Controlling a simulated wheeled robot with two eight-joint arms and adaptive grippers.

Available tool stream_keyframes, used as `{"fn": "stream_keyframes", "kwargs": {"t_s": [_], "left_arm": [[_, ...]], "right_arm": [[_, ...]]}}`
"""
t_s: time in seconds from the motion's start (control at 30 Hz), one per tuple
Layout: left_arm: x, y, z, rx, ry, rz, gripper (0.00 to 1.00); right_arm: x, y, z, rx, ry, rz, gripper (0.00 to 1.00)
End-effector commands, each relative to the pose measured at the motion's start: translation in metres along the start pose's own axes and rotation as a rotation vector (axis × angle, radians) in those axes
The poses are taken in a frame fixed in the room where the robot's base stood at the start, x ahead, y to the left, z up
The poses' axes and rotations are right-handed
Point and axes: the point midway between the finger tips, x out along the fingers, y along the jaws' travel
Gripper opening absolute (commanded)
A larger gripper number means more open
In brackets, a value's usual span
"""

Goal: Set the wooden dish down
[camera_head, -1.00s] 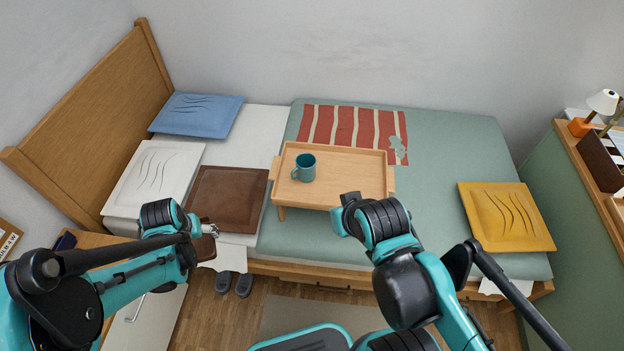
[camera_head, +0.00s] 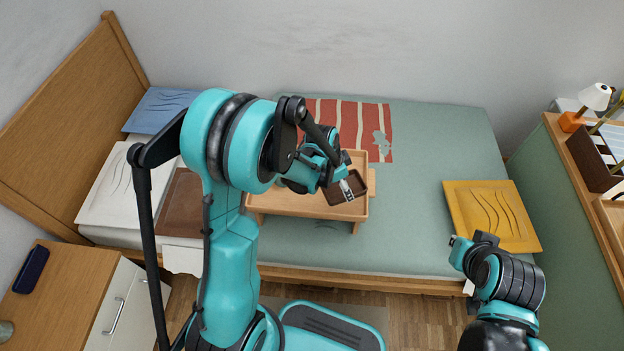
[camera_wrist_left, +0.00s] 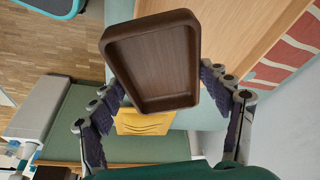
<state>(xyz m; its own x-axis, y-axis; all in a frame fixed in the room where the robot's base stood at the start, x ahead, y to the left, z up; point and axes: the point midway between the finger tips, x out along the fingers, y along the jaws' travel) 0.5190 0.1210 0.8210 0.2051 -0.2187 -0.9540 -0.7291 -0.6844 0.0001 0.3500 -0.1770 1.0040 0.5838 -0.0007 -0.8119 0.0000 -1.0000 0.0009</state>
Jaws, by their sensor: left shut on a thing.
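My left gripper (camera_head: 346,189) is shut on the wooden dish (camera_head: 358,183), a small dark brown rectangular dish with a raised rim. The dish is at the right part of the light wooden bed tray (camera_head: 300,205). In the left wrist view the dish (camera_wrist_left: 152,62) sits between the fingers, and the tray's pale wood (camera_wrist_left: 235,30) shows behind it. I cannot tell whether the dish touches the tray. My right gripper (camera_head: 461,252) is at the lower right, in front of the bed, away from the tray; its fingers are too unclear to judge.
The tray stands on the green bed (camera_head: 430,150), by a red striped cloth (camera_head: 365,120). A yellow cushion (camera_head: 495,215) lies to the right. A nightstand (camera_head: 65,285) with a dark phone-like object (camera_head: 31,268) is at the lower left.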

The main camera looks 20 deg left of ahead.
Motion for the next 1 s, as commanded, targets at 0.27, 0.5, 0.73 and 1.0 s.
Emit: {"fn": "stream_keyframes", "kwargs": {"t_s": [0.27, 0.5, 0.73, 1.0], "left_arm": [[0.024, 0.005, -0.033, 0.416, -0.001, 0.129, 0.47], [0.049, -0.032, -0.019, 0.455, -0.001, 0.14, 0.47], [0.076, -0.084, 0.0, 0.456, -0.001, 0.14, 0.47], [0.088, -0.108, 0.009, 0.457, -0.001, 0.141, 0.47]], "right_arm": [[-0.005, 0.0, -0.004, 0.0, 0.0, 0.0, 0.0], [0.007, 0.0, 0.005, 0.0, 0.0, 0.0, 0.0], [0.022, 0.0, 0.016, 0.0, 0.0, 0.0, 0.0], [0.028, 0.0, 0.02, 0.0, 0.0, 0.0, 0.0]]}}
